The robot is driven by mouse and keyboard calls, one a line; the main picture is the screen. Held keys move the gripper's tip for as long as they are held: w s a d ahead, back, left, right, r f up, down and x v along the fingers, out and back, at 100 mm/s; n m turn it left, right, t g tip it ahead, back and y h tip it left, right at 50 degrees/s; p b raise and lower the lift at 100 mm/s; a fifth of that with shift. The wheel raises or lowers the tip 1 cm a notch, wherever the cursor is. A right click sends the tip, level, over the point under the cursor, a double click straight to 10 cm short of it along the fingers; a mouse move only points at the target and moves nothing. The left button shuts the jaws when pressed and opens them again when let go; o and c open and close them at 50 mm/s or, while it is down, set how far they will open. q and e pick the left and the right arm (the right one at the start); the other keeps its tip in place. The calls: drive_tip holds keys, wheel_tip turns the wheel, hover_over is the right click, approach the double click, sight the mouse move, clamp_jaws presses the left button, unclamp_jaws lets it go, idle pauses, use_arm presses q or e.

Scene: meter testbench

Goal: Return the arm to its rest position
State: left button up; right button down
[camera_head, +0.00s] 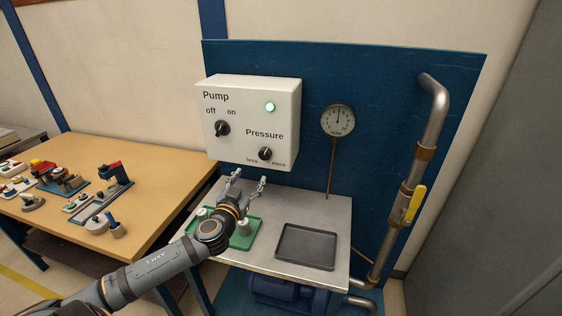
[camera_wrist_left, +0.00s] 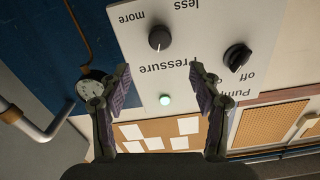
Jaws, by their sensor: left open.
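My left arm comes in from the lower left of the head view. Its gripper (camera_head: 248,180) is open and empty, fingers pointing at the lower part of the white pump box (camera_head: 237,152). In the left wrist view the open fingers (camera_wrist_left: 160,76) frame the box's panel, which appears upside down, with nothing between them. The pump knob (camera_head: 222,128) and pressure knob (camera_head: 265,153) show clear of the fingers. The green lamp (camera_head: 270,106) is lit. The round gauge (camera_head: 338,119) is on the blue panel right of the box. My right gripper is not in view.
Below the arm, a green tray (camera_head: 247,240) with small white items is partly hidden. An empty dark tray (camera_head: 306,247) lies on the metal bench. A pipe with a yellow valve handle (camera_head: 415,205) stands right. A wooden table (camera_head: 150,165) with several parts is left.

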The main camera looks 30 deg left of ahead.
use_arm(q)
drive_tip(key=s+d+f+n+g+y, duration=0.15)
drive_tip(key=s+d+f+g, duration=0.25)
drive_tip(key=s+f+g, duration=0.65)
drive_tip(key=s+d+f+m+g+h, duration=0.3)
drive_tip(key=s+d+f+h, duration=0.2)
drive_tip(key=s+d+f, duration=0.7)
drive_tip(key=s+a+f+g, duration=0.1)
drive_tip(key=s+a+f, duration=0.1)
drive_tip(key=f, duration=1)
drive_tip(key=s+a+f+g, duration=0.1)
drive_tip(key=s+a+f, duration=0.1)
drive_tip(key=f, duration=1)
drive_tip(key=s+a+f, duration=0.1)
drive_tip(key=s+f, duration=1.5)
drive_tip(key=s, duration=0.2)
drive_tip(key=shift+s+f+g, duration=0.3)
drive_tip(key=shift+f+g, duration=0.05)
drive_tip(key=shift+g, duration=0.1)
drive_tip(key=shift+n, duration=0.25)
